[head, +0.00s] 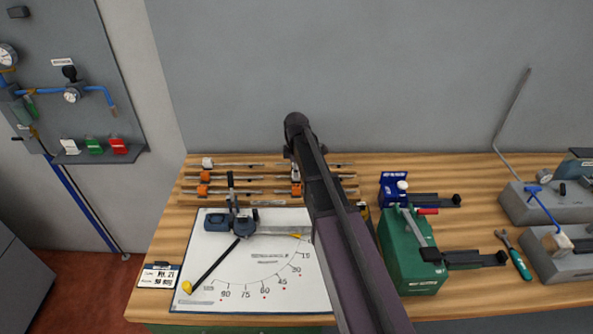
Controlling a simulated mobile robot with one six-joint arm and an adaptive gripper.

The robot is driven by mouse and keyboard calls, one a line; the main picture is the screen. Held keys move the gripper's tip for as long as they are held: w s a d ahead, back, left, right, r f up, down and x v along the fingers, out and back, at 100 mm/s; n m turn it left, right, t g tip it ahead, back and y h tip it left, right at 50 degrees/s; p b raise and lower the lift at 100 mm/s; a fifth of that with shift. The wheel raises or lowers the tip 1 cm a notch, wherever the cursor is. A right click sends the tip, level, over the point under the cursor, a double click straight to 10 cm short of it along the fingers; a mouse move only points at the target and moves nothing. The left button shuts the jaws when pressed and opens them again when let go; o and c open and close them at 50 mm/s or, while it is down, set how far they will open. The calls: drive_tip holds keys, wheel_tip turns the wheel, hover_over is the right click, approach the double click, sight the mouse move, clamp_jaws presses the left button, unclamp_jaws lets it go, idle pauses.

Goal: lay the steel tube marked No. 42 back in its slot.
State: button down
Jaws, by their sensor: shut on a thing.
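A wooden rack (190,195) with several long slots lies at the back of the bench. My dark arm crosses the view from the lower right up to the rack's back edge and covers part of the rack. My gripper and whatever it holds are hidden behind the arm.
A white angle board (250,300) with a blue-grey bender (242,226) and a black, yellow-ended lever (210,268) lies in front of the rack. A small placard (158,276) is at left.

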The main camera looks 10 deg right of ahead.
drive_tip(key=shift+f, duration=0.15)
drive_tip(key=shift+c, duration=2.1)
unclamp_jaws()
drive_tip(key=shift+o, duration=0.4)
drive_tip(key=shift+r, duration=0.2)
drive_tip(key=shift+r+p, duration=3.35)
drive_tip(key=shift+p, duration=0.05)
